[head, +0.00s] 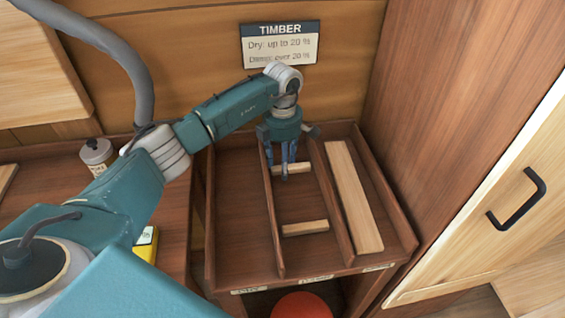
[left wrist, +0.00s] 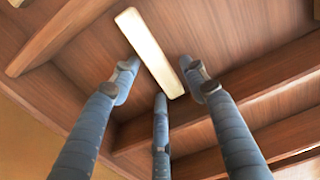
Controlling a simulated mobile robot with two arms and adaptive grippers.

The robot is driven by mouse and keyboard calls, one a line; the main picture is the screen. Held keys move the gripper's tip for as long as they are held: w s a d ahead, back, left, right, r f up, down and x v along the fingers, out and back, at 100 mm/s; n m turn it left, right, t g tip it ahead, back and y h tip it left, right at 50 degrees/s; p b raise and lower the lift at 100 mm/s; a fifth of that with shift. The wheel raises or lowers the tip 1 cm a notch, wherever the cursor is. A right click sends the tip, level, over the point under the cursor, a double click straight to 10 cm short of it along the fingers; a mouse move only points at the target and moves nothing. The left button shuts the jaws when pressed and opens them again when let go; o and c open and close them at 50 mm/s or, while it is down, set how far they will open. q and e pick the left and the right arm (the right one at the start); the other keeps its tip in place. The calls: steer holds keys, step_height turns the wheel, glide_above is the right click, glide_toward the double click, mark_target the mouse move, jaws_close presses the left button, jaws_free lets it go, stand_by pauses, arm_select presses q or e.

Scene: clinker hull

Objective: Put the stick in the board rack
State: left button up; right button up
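The board rack (head: 240,180) is a dark wooden tray with dividers making three lanes and small labels on its front edge. Two short pale sticks lie crosswise in the middle lane: a rear stick (head: 290,169) and a front stick (head: 305,228). My left gripper (head: 285,168) points down into that lane, its fingers partly covering the rear stick. In the left wrist view, the fingers (left wrist: 162,84) are spread apart, and one pale stick (left wrist: 150,50) lies on the lane floor beyond the fingertips, apparently not gripped. I cannot tell whether fingers touch it. My right gripper is not in view.
A long pale board (head: 353,198) lies in the right lane; the left lane is empty. A TIMBER sign (head: 280,43) hangs behind. A jar (head: 98,155) and yellow box (head: 146,246) stand left. A red round object (head: 302,306) is below; a cabinet door (head: 510,190) stands right.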

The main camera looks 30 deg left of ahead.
arm_select(q)
steer(key=shift+r, duration=0.5)
step_height(320, 180, up, 11)
steer(key=b, duration=0.1)
steer(key=shift+r+b, duration=0.2)
steer(key=shift+b, duration=0.2)
